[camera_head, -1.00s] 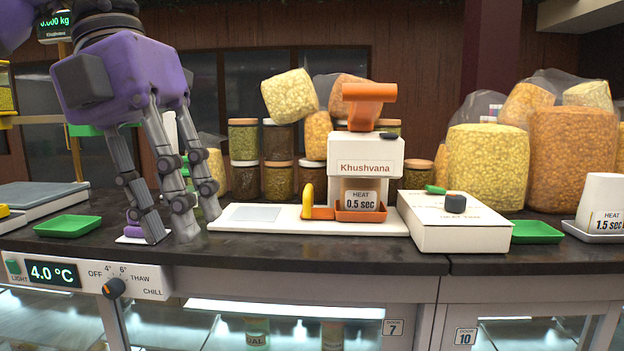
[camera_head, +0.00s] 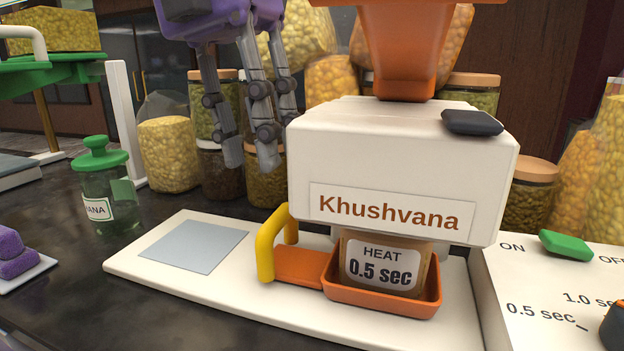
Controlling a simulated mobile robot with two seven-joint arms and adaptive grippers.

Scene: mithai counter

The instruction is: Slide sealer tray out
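The sealer (camera_head: 400,150) is a white block labelled "Khushvana" with an orange top part (camera_head: 400,50), on a white base (camera_head: 150,262). Its orange tray (camera_head: 385,298) sits under the block and has a yellow handle (camera_head: 266,250) at its left end. A jar (camera_head: 382,262) labelled "HEAT 0.5 sec" stands in the tray, its top hidden under the block. My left gripper (camera_head: 248,155), purple with grey fingers, points down behind and left of the block, above the handle and apart from it. Its fingers are spread and hold nothing visible. My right gripper is not in view.
A white control box (camera_head: 560,285) with a green switch (camera_head: 567,245) stands at right. A green-lidded jar (camera_head: 106,190) stands at left, near a purple item (camera_head: 15,255) on a white plate. Filled jars and bags line the back. A grey square (camera_head: 194,247) on the base is bare.

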